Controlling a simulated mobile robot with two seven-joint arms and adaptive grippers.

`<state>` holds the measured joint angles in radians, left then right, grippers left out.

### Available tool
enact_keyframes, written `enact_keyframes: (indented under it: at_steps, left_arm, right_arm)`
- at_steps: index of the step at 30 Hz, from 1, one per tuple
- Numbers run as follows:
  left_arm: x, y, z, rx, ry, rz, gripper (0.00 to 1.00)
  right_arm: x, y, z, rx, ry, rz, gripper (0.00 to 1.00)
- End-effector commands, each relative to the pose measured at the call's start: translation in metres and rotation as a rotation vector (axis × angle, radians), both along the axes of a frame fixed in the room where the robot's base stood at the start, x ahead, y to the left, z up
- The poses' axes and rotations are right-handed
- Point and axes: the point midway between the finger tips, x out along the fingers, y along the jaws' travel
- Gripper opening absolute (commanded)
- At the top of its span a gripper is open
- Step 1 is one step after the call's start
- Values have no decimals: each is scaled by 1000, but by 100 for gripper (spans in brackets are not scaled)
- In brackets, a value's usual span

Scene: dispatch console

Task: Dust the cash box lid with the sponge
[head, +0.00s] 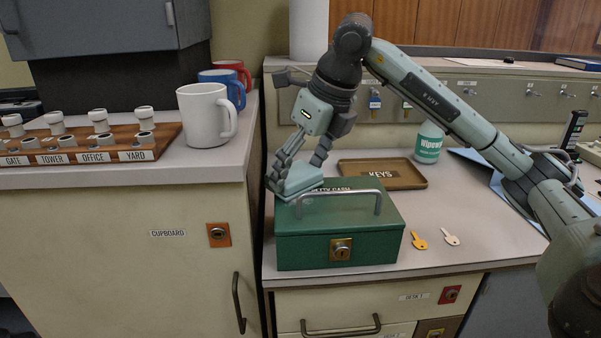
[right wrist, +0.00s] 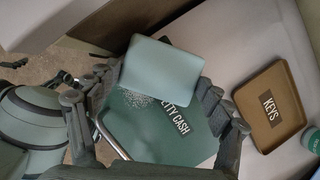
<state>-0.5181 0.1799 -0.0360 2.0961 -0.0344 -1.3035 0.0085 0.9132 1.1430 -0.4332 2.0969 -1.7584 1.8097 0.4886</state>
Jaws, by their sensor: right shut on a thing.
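The green cash box (head: 320,229) stands shut on the desk, with a metal handle on its lid and a brass lock in front. My right gripper (head: 295,182) is shut on the pale blue-green sponge (head: 300,179) over the left part of the lid. In the right wrist view, the sponge (right wrist: 162,76) sits between the fingers above the lid (right wrist: 160,138). Pale speckles of dust show on the lid beside the sponge and partly cover that area. I cannot tell whether the sponge touches the lid. My left gripper is not in view.
A brown KEYS tray (head: 415,177) lies behind the box, with a Wipewell tub (head: 429,142) beside it. A yellow key (head: 419,241) and a silver key (head: 450,238) lie to the right. A white mug (head: 205,115) stands on the higher cupboard at left.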

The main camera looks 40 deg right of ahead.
Motion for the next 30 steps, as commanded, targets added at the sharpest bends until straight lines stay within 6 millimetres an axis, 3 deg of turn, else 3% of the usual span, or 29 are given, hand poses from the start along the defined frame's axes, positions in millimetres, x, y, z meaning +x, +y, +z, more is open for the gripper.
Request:
enact_keyframes:
  at_steps: [14, 30]
  left_arm:
    - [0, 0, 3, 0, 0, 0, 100]
    - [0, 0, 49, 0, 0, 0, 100]
  right_arm:
    - [5, -3, 3, 1, -2, -1, 33]
    - [5, -3, 56, 1, -2, -1, 33]
